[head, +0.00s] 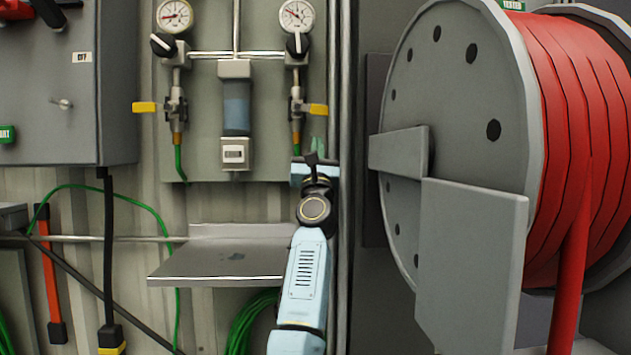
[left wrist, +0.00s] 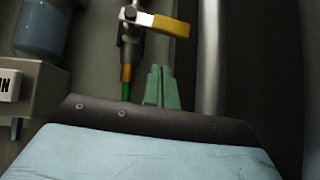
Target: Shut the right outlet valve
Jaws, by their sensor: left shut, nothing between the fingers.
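The right outlet valve (head: 297,104) sits on the panel below the right gauge. Its yellow handle (head: 317,109) points right, crosswise to the vertical pipe. In the left wrist view the yellow handle (left wrist: 170,26) is at the top, above and a little right of the fingers. My left gripper (head: 318,143) is just below the handle in the head view, partly hidden by my own wrist. Its green fingers (left wrist: 158,86) are shut and empty, and appear apart from the handle. My right gripper is in neither view.
A left valve with a yellow handle (head: 145,107) points left. A filter bowl (head: 236,107) hangs between the valves. A metal shelf (head: 225,264) lies below the panel. A large hose reel (head: 455,110) stands close on the right, and a vertical pipe (left wrist: 210,60) runs right of the valve.

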